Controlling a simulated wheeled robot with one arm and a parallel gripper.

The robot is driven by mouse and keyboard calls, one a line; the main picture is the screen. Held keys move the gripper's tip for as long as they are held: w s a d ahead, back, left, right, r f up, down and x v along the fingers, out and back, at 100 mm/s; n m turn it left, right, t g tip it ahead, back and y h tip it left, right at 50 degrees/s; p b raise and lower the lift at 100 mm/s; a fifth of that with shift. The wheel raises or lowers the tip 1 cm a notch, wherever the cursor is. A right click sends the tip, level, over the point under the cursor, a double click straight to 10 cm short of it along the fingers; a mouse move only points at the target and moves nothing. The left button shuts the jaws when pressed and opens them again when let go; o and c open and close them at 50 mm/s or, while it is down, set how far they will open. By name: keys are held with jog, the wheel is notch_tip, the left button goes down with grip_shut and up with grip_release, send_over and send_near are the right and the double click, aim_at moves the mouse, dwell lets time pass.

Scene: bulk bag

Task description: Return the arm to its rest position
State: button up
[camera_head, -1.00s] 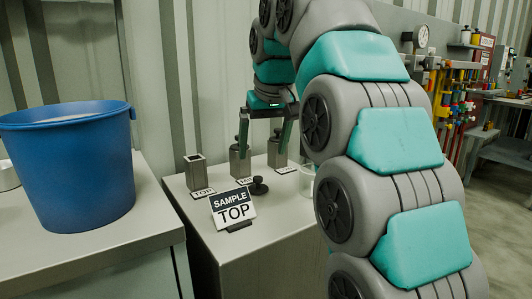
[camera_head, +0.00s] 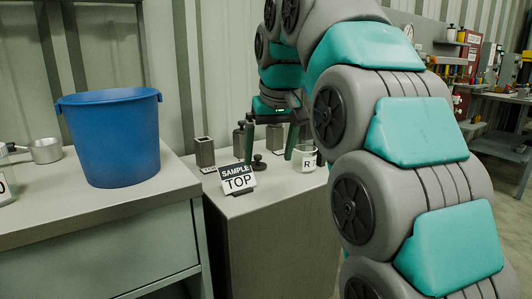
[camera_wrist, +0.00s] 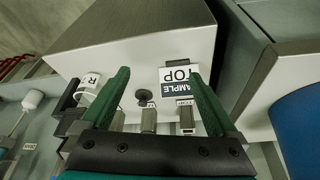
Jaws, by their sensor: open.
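A "SAMPLE TOP" sign (camera_head: 238,180) stands on the cabinet near the left finger. A black knob-shaped piece (camera_head: 259,164) lies behind the sign. A white-labelled jar (camera_head: 306,158) stands by the right finger.
Several grey metal vessels, including a square one (camera_head: 204,152), stand at the cabinet's back. A blue bucket (camera_head: 110,138) and a metal pot (camera_head: 45,150) stand on the bench (camera_head: 60,217) at left. A workbench (camera_head: 500,150) is at far right; floor is free before it.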

jog(key=s+d+f+m+g, duration=0.1)
jog(key=s+d+f, duration=0.3)
jog(key=s+f, duration=0.6)
jog(key=s+d+f+m+g, duration=0.1)
jog(key=s+d+f, duration=0.4)
jog(key=s+f, duration=0.5)
jog(key=s+d+f+m+g+h, duration=0.1)
jog(key=s+d+f+g, duration=0.2)
jog(key=s+f, duration=0.8)
jog(key=s+d, duration=0.2)
jog(key=s, duration=0.2)
jog(key=shift+s+d+m+g, duration=0.15)
jog(key=shift+s+m+g, duration=0.05)
jog(key=shift+m+g, duration=0.1)
